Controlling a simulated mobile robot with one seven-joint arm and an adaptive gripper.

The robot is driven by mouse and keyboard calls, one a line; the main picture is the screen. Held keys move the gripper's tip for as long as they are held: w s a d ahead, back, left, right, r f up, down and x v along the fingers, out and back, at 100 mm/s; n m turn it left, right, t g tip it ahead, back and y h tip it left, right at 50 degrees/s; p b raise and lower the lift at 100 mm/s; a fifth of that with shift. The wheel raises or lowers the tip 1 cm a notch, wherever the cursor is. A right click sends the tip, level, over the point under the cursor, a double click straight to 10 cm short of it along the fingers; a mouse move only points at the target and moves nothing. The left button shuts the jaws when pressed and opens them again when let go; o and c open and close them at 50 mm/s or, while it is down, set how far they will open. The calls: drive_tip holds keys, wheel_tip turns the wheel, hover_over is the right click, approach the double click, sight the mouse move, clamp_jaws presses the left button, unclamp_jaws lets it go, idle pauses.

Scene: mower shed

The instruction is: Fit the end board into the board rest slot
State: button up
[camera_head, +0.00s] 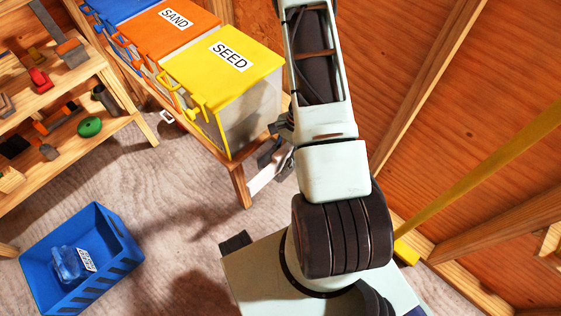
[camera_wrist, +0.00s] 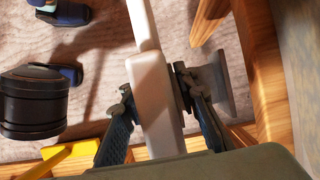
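The end board is a pale, narrow white piece (camera_wrist: 156,85) running between my gripper's fingers in the wrist view. My gripper (camera_wrist: 158,102) has dark blue fingers close against both sides of the board. In the head view, the white board (camera_head: 266,174) shows in part beside a wooden table leg, below the yellow bin, with the gripper mostly hidden behind my arm. A grey plate (camera_wrist: 222,84) stands just right of the gripper in the wrist view; I cannot tell whether it belongs to the board rest. I cannot make out the slot.
A wooden table (camera_head: 238,174) carries the yellow SEED bin (camera_head: 227,67), the orange SAND bin (camera_head: 159,32) and a blue bin (camera_head: 118,9). A blue crate (camera_head: 112,237) stands on the floor at lower left. A yellow pole (camera_head: 483,171) leans at right. Open floor (camera_head: 160,190) lies between.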

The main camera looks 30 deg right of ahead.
sight(287, 146)
drive_tip(key=shift+o, duration=0.8)
drive_tip(key=v, duration=1.1)
drive_tip(key=shift+d+r, duration=0.15)
drive_tip(key=shift+r, duration=0.3)
